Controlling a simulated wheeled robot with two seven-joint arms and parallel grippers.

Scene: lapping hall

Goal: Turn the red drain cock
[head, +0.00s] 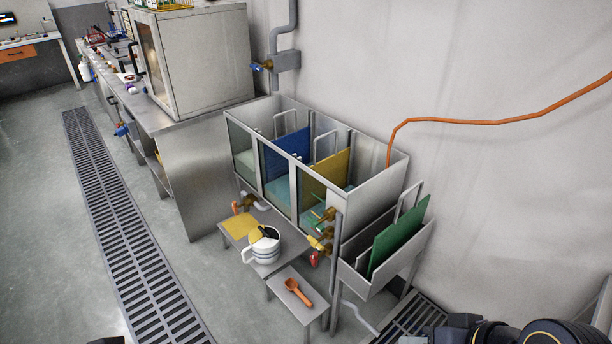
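A small red handle (315,258) sits low at the front right corner of the tank unit (372,214), below brass cocks with a yellow handle (318,242) and a green handle (325,216). Another brass cock with an orange-red handle (237,207) is at the unit's left front. Which of these two reddish handles is the red drain cock I cannot tell for certain; the right one looks redder. Neither gripper's fingers show. Dark rounded parts of my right arm are at the bottom right edge, away from the cocks, and a small dark part shows at the bottom left edge.
A low bench (233,226) before the tanks holds a yellow cloth and a white jug (262,246). A lower step (286,277) bears an orange scoop (297,292). A side bin with a green plate (396,240) is right. Floor is clear around the long drain grate (128,247).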

